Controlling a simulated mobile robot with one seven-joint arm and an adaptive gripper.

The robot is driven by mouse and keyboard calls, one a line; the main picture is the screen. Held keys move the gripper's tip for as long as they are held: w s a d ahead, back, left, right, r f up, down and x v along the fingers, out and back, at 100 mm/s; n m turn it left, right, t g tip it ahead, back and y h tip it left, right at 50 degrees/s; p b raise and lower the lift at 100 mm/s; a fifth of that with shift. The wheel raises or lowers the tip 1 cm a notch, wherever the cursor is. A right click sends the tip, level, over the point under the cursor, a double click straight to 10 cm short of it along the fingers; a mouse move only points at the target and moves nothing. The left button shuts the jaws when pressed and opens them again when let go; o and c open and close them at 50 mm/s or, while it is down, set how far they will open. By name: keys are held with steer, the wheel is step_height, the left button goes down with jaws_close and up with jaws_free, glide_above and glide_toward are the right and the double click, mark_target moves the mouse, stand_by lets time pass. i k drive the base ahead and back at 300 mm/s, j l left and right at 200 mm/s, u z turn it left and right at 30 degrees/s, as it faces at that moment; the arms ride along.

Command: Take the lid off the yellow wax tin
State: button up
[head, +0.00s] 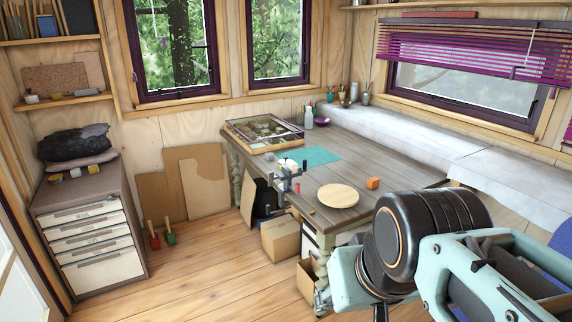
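I cannot make out a yellow wax tin for certain. A small yellow item (75,173) sits at the front of the drawer cabinet's top at the left, below a dark lump; it is too small to tell whether it is a tin or has a lid. My arm (430,230), pale green with a black joint, fills the lower right in front of the table. My gripper's fingers do not show.
The floor (195,275) between cabinet (88,235) and table is mostly clear.

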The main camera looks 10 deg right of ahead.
mark_target(282, 162)
steer(key=i+j+u, duration=0.25)
steer(key=i, duration=0.25)
steer(key=i+j+u, duration=0.3)
steer(key=i, duration=0.2)
steer(key=i+u, duration=0.15)
steer(key=i, duration=1)
steer(key=i+j+z, duration=0.1)
steer(key=i+z, duration=0.25)
steer(key=i, duration=0.75)
steer(key=i+z, duration=0.4)
steer(key=i+j+z, duration=0.1)
steer(key=i+z, duration=0.3)
steer(key=i, duration=0.15)
